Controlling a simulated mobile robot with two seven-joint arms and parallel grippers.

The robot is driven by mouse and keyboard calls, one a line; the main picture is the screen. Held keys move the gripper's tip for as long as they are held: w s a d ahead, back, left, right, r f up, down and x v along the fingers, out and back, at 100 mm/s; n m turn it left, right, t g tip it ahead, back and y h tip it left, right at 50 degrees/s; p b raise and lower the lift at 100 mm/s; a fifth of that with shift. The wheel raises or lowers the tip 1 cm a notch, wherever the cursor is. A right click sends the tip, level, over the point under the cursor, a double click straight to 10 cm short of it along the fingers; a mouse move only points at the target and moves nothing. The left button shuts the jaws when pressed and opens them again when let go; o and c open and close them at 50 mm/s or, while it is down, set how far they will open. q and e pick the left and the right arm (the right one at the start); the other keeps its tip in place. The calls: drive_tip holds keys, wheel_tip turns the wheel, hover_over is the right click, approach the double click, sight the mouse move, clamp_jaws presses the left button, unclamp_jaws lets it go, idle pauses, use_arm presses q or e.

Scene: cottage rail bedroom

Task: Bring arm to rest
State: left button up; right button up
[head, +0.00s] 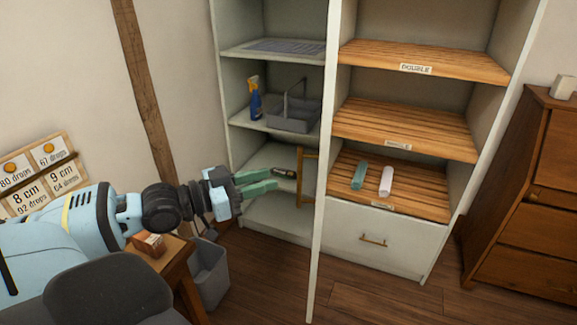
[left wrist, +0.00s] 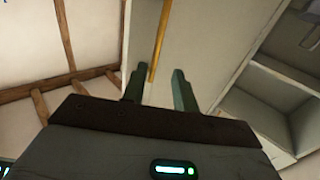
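My left arm reaches in from the left in the head view. My left gripper (head: 272,180) is in front of the lower left shelves of the white cabinet (head: 320,215). Its two green fingers stand apart, with nothing visible between them. The left wrist view also shows the fingers (left wrist: 158,85) spread, with a pale panel and a thin gold-brown bar (left wrist: 158,45) beyond them. My right gripper is not in view.
A spray bottle (head: 255,105) and grey caddy (head: 292,117) are above. Green (head: 359,175) and white (head: 386,181) items lie on the right slatted shelf. A bin (head: 210,265) and small table (head: 172,262) are below my arm.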

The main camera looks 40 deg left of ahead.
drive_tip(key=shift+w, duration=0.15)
